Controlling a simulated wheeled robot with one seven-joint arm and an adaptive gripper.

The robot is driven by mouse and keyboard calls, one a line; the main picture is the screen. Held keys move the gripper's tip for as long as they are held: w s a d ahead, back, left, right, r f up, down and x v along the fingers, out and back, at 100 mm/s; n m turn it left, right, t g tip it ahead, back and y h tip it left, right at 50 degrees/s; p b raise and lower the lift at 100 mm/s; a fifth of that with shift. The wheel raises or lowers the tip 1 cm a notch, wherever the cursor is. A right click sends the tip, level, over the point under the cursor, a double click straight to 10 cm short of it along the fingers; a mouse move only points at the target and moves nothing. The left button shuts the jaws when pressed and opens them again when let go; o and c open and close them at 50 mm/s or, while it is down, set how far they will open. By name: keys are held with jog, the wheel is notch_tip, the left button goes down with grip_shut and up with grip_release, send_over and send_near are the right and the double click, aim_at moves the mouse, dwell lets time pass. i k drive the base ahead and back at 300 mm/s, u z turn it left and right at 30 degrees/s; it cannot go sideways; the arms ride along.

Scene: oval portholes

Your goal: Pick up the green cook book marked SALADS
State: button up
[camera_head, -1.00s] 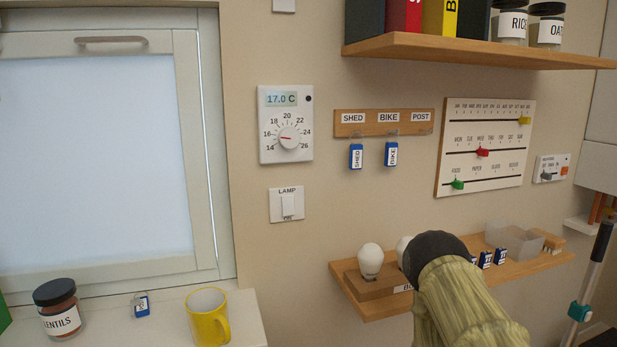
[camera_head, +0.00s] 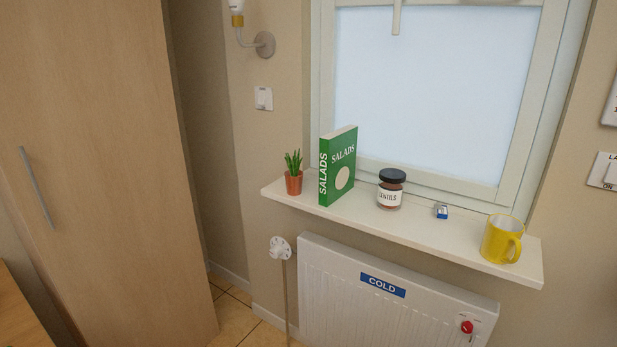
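The green cook book (camera_head: 338,168) marked SALADS stands upright on the white window sill (camera_head: 440,239), left of the window's middle. Its spine and front cover, with a pale round shape, both face me. It stands between a small potted plant on its left and a lentils jar on its right, apart from the jar. My gripper is not in view now.
On the sill are a potted plant (camera_head: 293,180), a dark-lidded LENTILS jar (camera_head: 390,190), a small blue tag (camera_head: 441,211) and a yellow mug (camera_head: 502,240). Below is a radiator (camera_head: 350,300) marked COLD. A tall wooden cabinet (camera_head: 100,150) stands at left.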

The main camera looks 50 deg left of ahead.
aim_at(337, 148)
jog(key=z, duration=0.05)
jog(key=k, duration=0.4)
jog(key=z, duration=0.9)
jog(key=i, duration=0.8)
jog(key=u, duration=2.6)
jog(key=i, duration=0.5)
jog(key=u, duration=1.4)
jog(key=k, duration=0.95)
jog(key=z, duration=0.3)
